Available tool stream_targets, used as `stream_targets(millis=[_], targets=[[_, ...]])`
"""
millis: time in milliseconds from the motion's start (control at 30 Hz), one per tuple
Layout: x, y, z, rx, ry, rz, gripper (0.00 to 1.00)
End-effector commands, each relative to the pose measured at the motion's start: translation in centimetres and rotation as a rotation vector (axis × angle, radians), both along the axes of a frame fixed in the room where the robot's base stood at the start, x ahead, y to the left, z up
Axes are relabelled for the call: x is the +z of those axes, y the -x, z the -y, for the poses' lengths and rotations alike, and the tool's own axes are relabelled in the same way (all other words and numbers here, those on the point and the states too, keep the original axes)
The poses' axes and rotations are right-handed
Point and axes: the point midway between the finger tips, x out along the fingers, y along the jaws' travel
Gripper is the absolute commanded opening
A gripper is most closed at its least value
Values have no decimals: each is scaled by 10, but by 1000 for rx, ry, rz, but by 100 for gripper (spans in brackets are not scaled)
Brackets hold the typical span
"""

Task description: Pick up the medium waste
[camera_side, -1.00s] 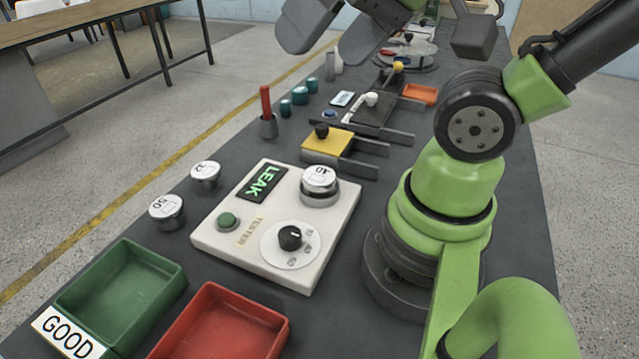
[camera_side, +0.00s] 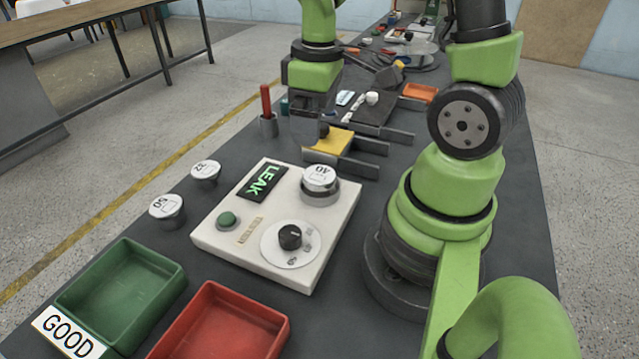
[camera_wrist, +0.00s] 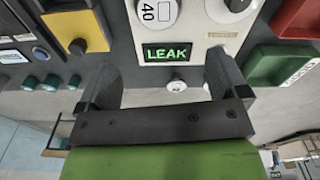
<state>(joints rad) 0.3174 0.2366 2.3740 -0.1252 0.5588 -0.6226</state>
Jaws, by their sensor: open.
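The medium waste, marked 40 (camera_side: 320,179), is a round chrome piece seated on the white tester (camera_side: 225,240) at its back right corner. It also shows at the top edge of the wrist view (camera_wrist: 158,12), partly cut off. The tester's display (camera_side: 262,183) reads LEAK in green. My gripper (camera_side: 312,138) is behind the tester in the side view, near the yellow block, apart from the waste. In the wrist view its two fingers (camera_wrist: 165,70) are spread with nothing held between them.
Wastes marked 32 (camera_side: 205,172) and 50 (camera_side: 167,210) stand left of the tester. A green GOOD tray (camera_side: 172,290) and a red tray (camera_side: 283,335) are at the front.

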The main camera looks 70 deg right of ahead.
Motion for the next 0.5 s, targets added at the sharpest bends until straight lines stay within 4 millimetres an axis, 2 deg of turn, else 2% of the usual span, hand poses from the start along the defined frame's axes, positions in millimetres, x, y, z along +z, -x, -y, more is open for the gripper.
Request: stream_targets(millis=[133, 500], targets=[[-17, 2, 6, 45, -6, -47, 92], [-61, 4, 6, 51, -8, -53, 92]])
